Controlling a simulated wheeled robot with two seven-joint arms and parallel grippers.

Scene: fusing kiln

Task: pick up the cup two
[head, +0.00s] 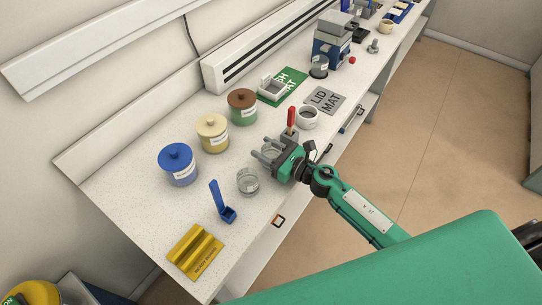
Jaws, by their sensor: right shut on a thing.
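My right gripper (268,154) reaches in over the bench from the right, its fingers pointing left. It is shut on a small clear glass cup (270,151), partly hidden by the fingers. A second clear glass cup (248,181) stands upright on the bench, just in front of and left of the gripper. I cannot read a number on either cup, nor tell whether the held one is off the bench. My left gripper is not in view.
A grey block (289,137) with a red-handled tool is close beside the gripper. A blue scoop (228,214), yellow rest (195,251), white ring-shaped pot (307,118) and lid mat (326,100) are nearby.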

